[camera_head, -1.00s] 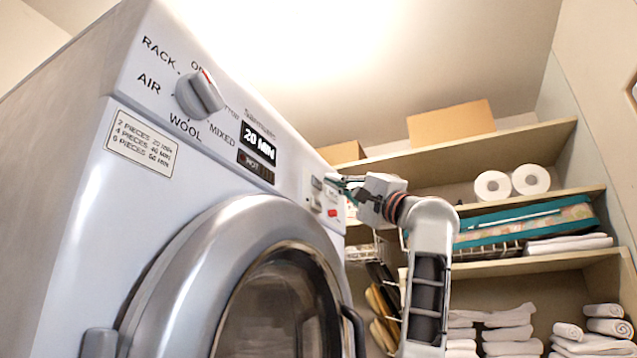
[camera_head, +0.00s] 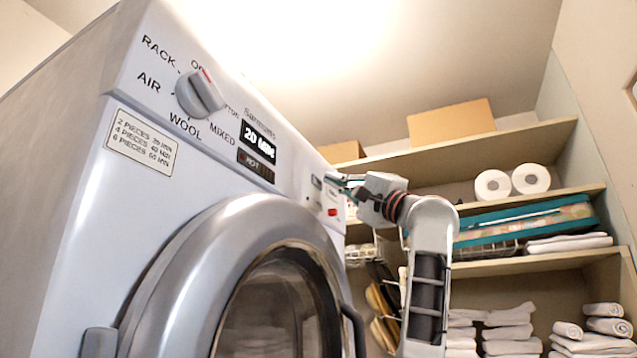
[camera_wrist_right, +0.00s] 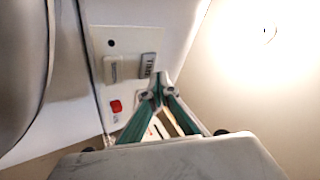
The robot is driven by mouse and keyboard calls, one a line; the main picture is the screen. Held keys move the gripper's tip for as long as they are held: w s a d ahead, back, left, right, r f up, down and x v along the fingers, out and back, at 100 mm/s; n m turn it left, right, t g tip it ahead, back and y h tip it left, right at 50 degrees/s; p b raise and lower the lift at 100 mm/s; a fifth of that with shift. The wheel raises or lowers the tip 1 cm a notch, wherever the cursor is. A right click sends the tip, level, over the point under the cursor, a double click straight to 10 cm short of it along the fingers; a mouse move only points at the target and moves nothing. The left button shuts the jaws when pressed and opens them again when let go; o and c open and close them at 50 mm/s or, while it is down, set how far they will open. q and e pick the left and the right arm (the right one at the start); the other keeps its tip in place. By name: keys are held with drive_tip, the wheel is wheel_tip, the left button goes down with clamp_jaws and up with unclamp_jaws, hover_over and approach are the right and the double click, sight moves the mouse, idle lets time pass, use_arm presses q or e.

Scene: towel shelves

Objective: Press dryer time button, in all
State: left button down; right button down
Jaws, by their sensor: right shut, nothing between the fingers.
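The dryer (camera_head: 75,210) fills the left side of the head view. Its lit display (camera_head: 259,142) seems to read 20 MIN, though the letters are smeared. The grey time button (camera_wrist_right: 148,65), lettered TIME, is on the dryer's right control panel in the right wrist view, beside another grey button (camera_wrist_right: 113,69) and above right of a red button (camera_wrist_right: 116,106). My right gripper (camera_wrist_right: 157,90) is shut and empty, its tips just below the time button; I cannot tell if they touch the panel. It also shows at the panel in the head view (camera_head: 338,179). My left gripper is out of view.
The dial (camera_head: 199,95) and a label of pieces and minutes (camera_head: 143,140) are on the dryer's front. The round door (camera_head: 270,290) is below the panel. Shelves (camera_head: 470,151) with boxes, paper rolls and towels stand behind my right arm.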

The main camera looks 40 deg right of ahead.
drive_tip(key=shift+w, duration=0.15)
drive_tip(key=shift+w+a, duration=0.2)
drive_tip(key=shift+w, duration=0.05)
idle(0.5)
drive_tip(key=shift+w+a, duration=0.2)
drive_tip(key=shift+w, duration=0.25)
idle(0.5)
drive_tip(key=shift+s, duration=0.15)
drive_tip(key=shift+s+d+b, duration=0.3)
drive_tip(key=shift+s+d, duration=0.1)
drive_tip(key=shift+s, duration=0.3)
